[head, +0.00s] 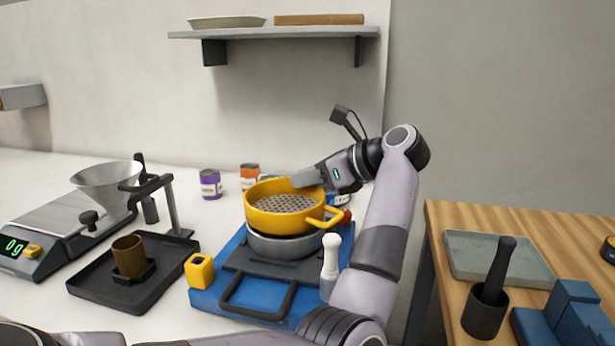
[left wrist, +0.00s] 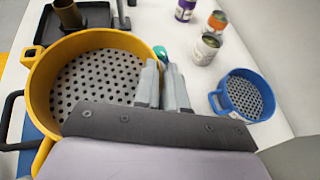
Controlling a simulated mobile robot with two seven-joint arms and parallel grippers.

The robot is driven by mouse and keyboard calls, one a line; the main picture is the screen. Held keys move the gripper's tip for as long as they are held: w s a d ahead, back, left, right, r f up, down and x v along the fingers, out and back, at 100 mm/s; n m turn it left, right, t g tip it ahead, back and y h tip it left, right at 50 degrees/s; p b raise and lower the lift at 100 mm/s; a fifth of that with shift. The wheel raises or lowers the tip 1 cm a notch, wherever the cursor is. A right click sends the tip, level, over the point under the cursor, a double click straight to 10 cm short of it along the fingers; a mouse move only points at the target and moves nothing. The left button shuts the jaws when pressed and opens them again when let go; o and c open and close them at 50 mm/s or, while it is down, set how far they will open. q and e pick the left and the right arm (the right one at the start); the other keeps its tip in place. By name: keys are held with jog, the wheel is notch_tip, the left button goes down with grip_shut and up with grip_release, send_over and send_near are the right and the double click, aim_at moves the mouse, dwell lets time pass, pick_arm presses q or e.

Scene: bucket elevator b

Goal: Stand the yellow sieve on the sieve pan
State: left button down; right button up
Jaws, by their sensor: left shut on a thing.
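The yellow sieve (head: 262,221) is a round pan with a perforated grey floor and side handles. It is level, directly over the grey metal sieve pan (head: 285,247), its lower edge at the pan's rim. I cannot tell whether it rests fully on it or hangs just above. My left gripper (head: 306,178) is shut on the sieve's far right rim. In the left wrist view the gripper fingers (left wrist: 162,82) are at the rim of the yellow sieve (left wrist: 42,82). The pan is hidden there. My right gripper is not in view.
The pan stands on a blue base (head: 205,301) with a black bracket. A white-handled pestle-like object (head: 330,257) and a yellow block (head: 199,271) are close by. A blue sieve (left wrist: 248,108) and several cans lie behind. A black tray (head: 95,291) is at left.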

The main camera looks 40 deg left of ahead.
pick_arm(q)
jog(key=shift+f+b, duration=0.4)
jog(key=shift+f, duration=0.1)
jog(key=c, duration=1.2)
grip_release()
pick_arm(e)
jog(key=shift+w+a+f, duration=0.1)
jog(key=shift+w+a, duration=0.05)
pick_arm(q)
jog(key=shift+r, duration=0.15)
